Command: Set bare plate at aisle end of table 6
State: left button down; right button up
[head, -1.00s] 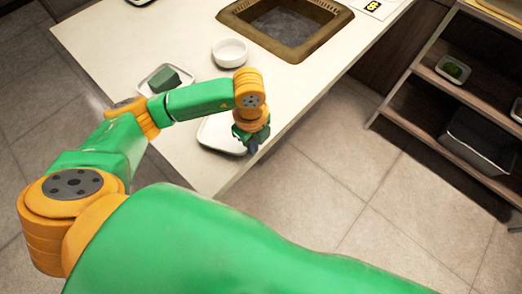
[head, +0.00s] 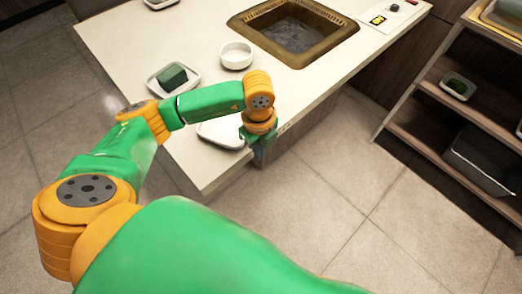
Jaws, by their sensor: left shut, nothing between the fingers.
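A white, empty plate (head: 212,131) lies flat on the near end of the pale table (head: 120,45), close to its edge, partly hidden by my left arm. My left gripper (head: 259,158) points down at the table's right edge, just right of the plate. It is shut with nothing held, and its fingertips are small and dark in this view. I cannot tell whether it touches the plate's rim. A card with a yellow mark (head: 378,19) lies at the table's far right; its number is too small to read. My right gripper is out of view.
A white bowl (head: 236,57) and a dish with a green block (head: 172,77) stand behind my left arm. A brass-rimmed well (head: 262,38) is sunk in the table. A shelf unit (head: 440,140) stands at right, with clear tiled floor (head: 350,190) between.

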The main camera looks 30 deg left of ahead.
pick_arm(q)
notch_tip(320, 180, up, 10)
dwell(0.4)
